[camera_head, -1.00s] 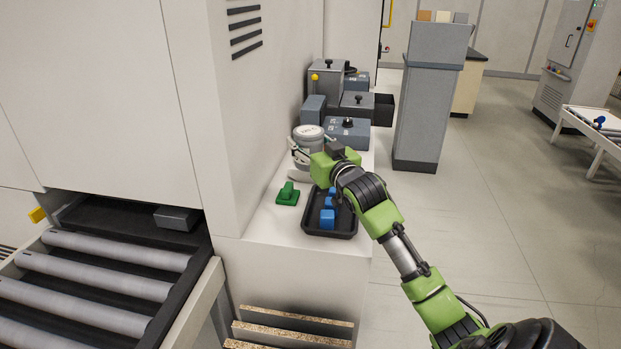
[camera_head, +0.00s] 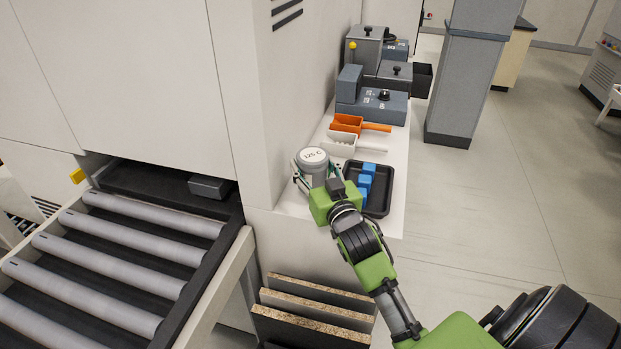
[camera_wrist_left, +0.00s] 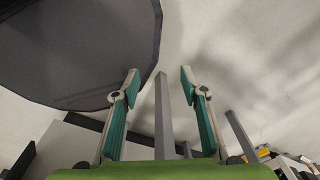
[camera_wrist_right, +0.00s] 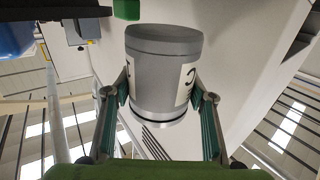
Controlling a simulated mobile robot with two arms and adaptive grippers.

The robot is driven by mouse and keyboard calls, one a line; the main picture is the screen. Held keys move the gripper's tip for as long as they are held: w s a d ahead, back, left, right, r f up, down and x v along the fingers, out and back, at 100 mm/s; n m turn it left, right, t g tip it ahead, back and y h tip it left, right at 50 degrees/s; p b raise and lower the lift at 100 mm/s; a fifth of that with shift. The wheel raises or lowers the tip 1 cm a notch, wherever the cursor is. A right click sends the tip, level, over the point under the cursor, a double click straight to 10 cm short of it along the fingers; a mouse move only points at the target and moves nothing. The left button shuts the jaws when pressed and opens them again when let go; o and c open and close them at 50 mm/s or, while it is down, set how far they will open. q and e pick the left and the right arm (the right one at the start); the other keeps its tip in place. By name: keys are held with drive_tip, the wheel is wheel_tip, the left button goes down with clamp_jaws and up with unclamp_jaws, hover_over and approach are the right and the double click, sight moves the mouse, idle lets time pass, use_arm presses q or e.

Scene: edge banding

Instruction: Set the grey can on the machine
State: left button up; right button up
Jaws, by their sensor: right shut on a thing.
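The grey can (camera_head: 313,168) has a light lid marked "125 C" and stands roughly upright in my right gripper (camera_head: 316,180), over the front part of the white ledge. My right gripper is shut around its sides; the right wrist view shows the can (camera_wrist_right: 163,70) between both fingers. Whether its base touches the ledge is hidden. The machine (camera_head: 120,70) is a large pale cabinet left of the ledge, with a roller infeed. My left gripper (camera_wrist_left: 160,87) is open and empty in the left wrist view and is outside the head view.
On the ledge (camera_head: 397,165) a black tray (camera_head: 380,203) with blue blocks lies right of the can. White (camera_head: 340,143) and orange (camera_head: 346,124) scoops lie behind it, then blue-grey boxes (camera_head: 372,107). Chipboard panels (camera_head: 310,318) stand below. Grey rollers (camera_head: 95,290) are at left.

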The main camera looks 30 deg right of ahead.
sight(310, 180)
drive_tip(key=shift+s+a+f, duration=0.1)
drive_tip(key=shift+a+f, duration=0.1)
drive_tip(key=shift+a, duration=0.05)
drive_tip(key=shift+s+a+f+p, duration=0.1)
drive_tip(key=shift+f+p, duration=0.1)
drive_tip(key=shift+f, duration=0.4)
drive_tip(key=shift+a+f+p, duration=0.1)
drive_tip(key=shift+f+p, duration=0.05)
drive_tip(key=shift+f, duration=0.8)
use_arm(q)
drive_tip(key=shift+s+a+r, duration=0.1)
drive_tip(key=shift+s+r, duration=0.3)
drive_tip(key=shift+s, duration=0.25)
use_arm(e)
drive_tip(key=shift+f, duration=0.25)
drive_tip(key=o, duration=1.4)
drive_tip(key=shift+f, duration=0.15)
drive_tip(key=shift+o, duration=0.2)
use_arm(q)
drive_tip(key=shift+w, duration=0.1)
